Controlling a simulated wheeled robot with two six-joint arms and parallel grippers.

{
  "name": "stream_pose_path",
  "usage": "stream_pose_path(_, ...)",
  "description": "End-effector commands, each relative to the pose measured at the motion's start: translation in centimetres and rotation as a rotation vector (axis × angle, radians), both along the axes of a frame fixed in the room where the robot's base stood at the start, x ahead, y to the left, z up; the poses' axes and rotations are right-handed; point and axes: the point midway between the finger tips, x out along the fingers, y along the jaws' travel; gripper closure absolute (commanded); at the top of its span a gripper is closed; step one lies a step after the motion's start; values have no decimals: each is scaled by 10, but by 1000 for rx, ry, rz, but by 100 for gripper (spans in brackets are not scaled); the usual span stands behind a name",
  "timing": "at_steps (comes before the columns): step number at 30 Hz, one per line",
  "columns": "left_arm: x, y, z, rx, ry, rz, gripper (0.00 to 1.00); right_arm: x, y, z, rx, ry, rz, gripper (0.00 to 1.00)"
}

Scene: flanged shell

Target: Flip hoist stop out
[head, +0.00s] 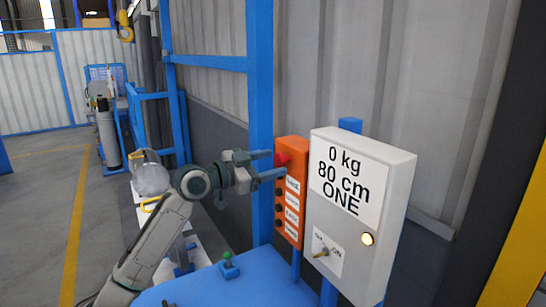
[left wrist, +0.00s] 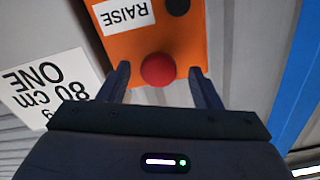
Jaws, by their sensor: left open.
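The hoist control is an orange box (head: 291,215) on the wall side, with a red mushroom stop button (head: 282,159) near its top and labelled black buttons below. My left gripper (head: 267,166) is open at the top of the box, its fingers pointing at the stop button. In the left wrist view the red button (left wrist: 158,70) lies between and just beyond the two open fingers (left wrist: 158,88). The orange face (left wrist: 150,35) shows a RAISE label and a black button. I cannot tell if the fingers touch the button. My right gripper is not in view.
A grey cabinet (head: 348,255) stands right of the orange box, with a sign reading 0 kg, 80 cm, ONE (head: 346,179), a switch (head: 321,252) and a lit lamp (head: 367,239). A blue post (head: 260,90) stands behind. A blue table (head: 225,290) lies below.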

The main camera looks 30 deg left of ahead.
Motion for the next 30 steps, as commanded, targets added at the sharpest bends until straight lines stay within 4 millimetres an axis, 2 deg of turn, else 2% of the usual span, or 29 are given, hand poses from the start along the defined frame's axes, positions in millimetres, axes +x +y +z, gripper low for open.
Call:
stream_pose_path(6, 10, -7, 1, 0, -1, -1, 42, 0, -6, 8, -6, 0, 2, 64)
stream_pose_path(15, 11, -7, 0, 1, 0, -1, 42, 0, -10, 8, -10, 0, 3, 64)
stream_pose_path(17, 11, -7, 0, 1, 0, -1, 50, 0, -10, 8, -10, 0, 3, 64)
stream_pose_path(24, 11, -7, 0, 1, 0, -1, 97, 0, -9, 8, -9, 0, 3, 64)
stream_pose_path(25, 11, -7, 0, 1, 0, -1, 100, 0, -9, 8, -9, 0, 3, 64)
stream_pose_path(30, 8, -5, -2, 3, -2, 0, 100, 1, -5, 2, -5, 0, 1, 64)
